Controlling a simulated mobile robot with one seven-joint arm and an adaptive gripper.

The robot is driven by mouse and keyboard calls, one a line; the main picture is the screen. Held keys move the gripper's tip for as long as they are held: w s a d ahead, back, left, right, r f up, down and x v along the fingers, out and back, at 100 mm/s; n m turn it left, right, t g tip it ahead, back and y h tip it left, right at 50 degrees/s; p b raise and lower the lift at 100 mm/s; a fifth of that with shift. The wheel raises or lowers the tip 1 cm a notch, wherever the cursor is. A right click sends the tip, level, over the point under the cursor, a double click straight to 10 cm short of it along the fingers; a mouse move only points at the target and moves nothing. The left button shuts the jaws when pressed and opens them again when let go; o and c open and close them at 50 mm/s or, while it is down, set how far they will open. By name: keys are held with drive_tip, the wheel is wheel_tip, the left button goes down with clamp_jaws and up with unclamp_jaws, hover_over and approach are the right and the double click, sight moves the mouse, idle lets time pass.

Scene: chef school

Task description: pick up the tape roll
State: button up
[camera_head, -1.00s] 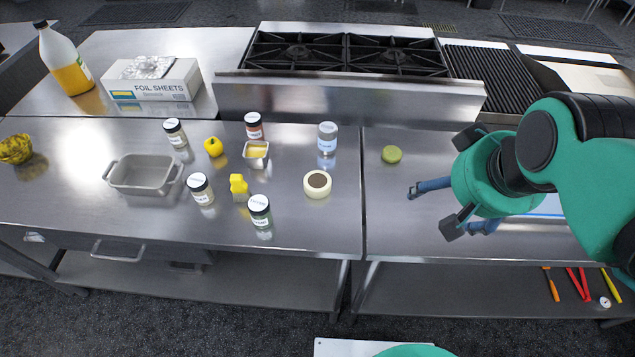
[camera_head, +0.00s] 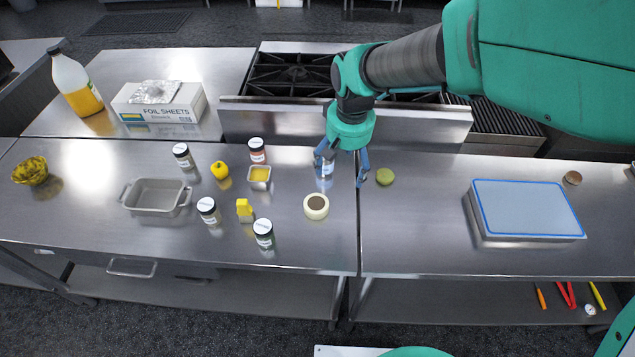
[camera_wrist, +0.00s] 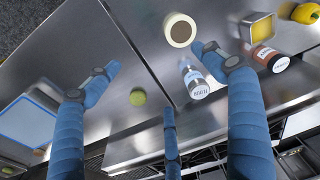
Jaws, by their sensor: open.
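The tape roll (camera_head: 316,206) is a cream ring with a dark centre. It lies flat on the steel table, left of the seam between the two tables. It also shows at the top of the wrist view (camera_wrist: 180,30). My gripper (camera_head: 341,179) is open and empty above the table, behind the tape roll and apart from it. In the wrist view its blue fingers (camera_wrist: 160,85) are spread wide, and the tape roll lies beyond their tips. A jar with a pale label (camera_wrist: 194,80) stands near the fingers, partly hidden by my gripper in the head view.
A green round item (camera_head: 385,177) lies right of my gripper. Several spice jars (camera_head: 264,234), a yellow pepper (camera_head: 220,170), a small metal tin (camera_head: 259,178) and a grey baking dish (camera_head: 155,196) are to the left. A blue-edged board (camera_head: 527,209) lies at right. The stove (camera_head: 290,75) is behind.

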drive_tip(key=g+p, duration=0.1)
drive_tip(key=p, duration=0.2)
hover_over(316, 203)
wheel_tip(316, 203, down, 7)
drive_tip(key=shift+w+d+r+n+b, duration=0.1)
drive_tip(key=shift+w+r+n+b, duration=0.1)
drive_tip(key=shift+n+b, duration=0.15)
drive_tip(key=shift+f, duration=0.15)
wheel_tip(316, 203, down, 8)
drive_tip(key=shift+f+b, duration=0.2)
drive_tip(key=shift+b, duration=0.2)
drive_tip(key=shift+f, duration=0.1)
drive_tip(key=shift+s+f+b, duration=0.15)
drive_tip(key=shift+f+b, duration=0.05)
drive_tip(key=shift+f, duration=1.1)
drive_tip(key=shift+s+f+b, duration=0.1)
drive_tip(key=shift+f+b, duration=0.05)
drive_tip(key=shift+f, duration=1.1)
